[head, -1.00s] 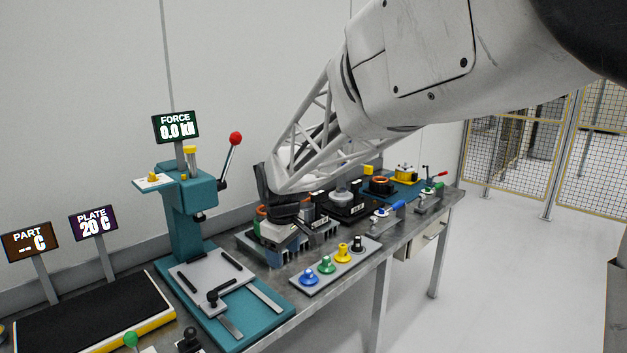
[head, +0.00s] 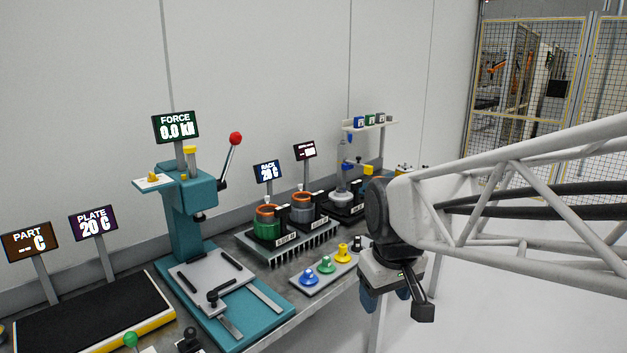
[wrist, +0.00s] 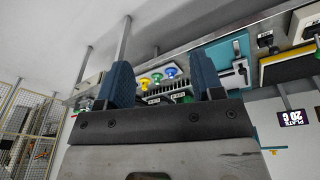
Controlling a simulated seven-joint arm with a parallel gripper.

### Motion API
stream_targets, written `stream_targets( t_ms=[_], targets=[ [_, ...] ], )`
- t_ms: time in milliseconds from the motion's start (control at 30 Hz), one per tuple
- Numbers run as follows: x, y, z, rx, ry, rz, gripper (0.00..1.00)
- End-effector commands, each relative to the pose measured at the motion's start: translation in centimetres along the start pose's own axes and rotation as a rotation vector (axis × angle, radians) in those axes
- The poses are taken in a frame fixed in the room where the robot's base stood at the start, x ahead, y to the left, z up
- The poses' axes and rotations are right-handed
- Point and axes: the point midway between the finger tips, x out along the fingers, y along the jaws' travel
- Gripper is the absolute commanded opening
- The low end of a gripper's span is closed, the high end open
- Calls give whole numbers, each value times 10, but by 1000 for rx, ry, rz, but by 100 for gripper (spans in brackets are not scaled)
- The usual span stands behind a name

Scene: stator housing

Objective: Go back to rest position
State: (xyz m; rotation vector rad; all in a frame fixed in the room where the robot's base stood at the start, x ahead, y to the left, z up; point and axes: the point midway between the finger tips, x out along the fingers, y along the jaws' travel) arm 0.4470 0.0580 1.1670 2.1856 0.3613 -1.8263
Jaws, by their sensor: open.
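My gripper (head: 385,297) hangs in front of the bench at the right of the head view, with its blue fingers pointing down. In the wrist view its two blue fingers (wrist: 163,83) stand well apart with nothing held between them. It is clear of the bench parts, nearer the camera than the knob tray (head: 325,270). My arm hides the right end of the bench in the head view.
A teal press (head: 188,215) with a red-knobbed lever stands at the left. A finned rack (head: 285,248) holds two stator housings with orange rings. A black hot plate (head: 90,315) lies front left. Mesh fencing (head: 530,90) stands at the far right. Open floor lies before the bench.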

Motion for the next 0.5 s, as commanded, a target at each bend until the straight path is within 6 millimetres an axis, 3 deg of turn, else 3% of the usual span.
stream_targets(
  t_ms=[300,500],
  targets=[
    [-3,10,81,206,28,21,61],
    [0,11,123,318,43,32,61]
  ],
)
